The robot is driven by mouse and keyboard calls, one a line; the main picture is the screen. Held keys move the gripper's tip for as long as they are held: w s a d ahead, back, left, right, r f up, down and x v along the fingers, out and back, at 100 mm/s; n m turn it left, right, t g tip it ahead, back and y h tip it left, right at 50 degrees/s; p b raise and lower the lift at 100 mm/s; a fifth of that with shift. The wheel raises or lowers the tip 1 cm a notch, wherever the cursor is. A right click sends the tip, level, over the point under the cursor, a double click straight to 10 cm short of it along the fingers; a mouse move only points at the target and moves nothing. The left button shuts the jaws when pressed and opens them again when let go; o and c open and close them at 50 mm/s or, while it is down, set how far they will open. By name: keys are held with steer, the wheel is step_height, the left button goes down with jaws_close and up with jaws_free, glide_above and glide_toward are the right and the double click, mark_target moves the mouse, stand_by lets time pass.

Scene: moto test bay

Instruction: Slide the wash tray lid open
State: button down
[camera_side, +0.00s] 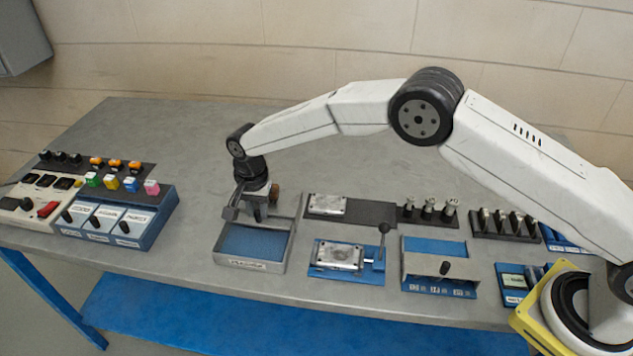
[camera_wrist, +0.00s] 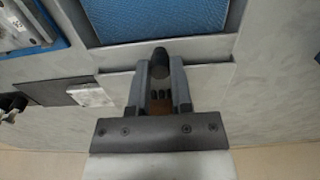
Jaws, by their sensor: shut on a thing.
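The wash tray (camera_side: 284,250) is a grey box with a blue inside and a white label on its front wall, left of centre on the bench. Its grey lid covers the back part of the tray, mostly hidden under my gripper in the side view; the blue front part is uncovered. In the wrist view the lid (camera_wrist: 207,88) is a flat grey plate beside the blue tray inside (camera_wrist: 155,18). My gripper (camera_side: 257,212) points down over the back of the tray. It is shut on the dark round lid knob (camera_wrist: 160,62), between its fingertips.
Right of the tray stand a blue fixture with a metal block and lever (camera_side: 345,258), and a grey-and-blue box with a dark knob (camera_side: 440,268). Switch panels (camera_side: 118,222) stand at left. The bench behind the tray (camera_side: 185,150) is clear.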

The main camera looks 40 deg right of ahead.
steer(key=shift+w+d, duration=0.1)
steer(key=shift+d, duration=0.05)
steer(key=c, duration=0.6)
jaws_free()
steer(key=shift+c, duration=0.2)
steer(key=shift+r, duration=0.15)
steer(key=shift+r, duration=3.4)
